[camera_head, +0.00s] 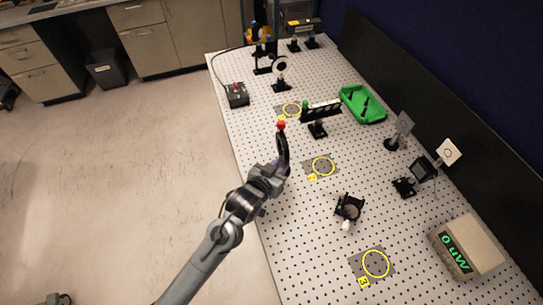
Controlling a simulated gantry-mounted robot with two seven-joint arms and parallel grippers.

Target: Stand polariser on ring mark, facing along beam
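The polariser (283,148) looks like a dark disc seen nearly edge-on, with a red ball on top. My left gripper (280,169) appears shut on its lower part and holds it upright near the table's left edge. The fingers and the foot of the polariser are largely hidden.
A slotted black holder (321,110) stands behind the gripper, beside a green tray (362,104). A black lens mount (349,208) stands front right. A power meter (466,246) sits at the right edge. A dark wall (405,105) borders the table's right side.

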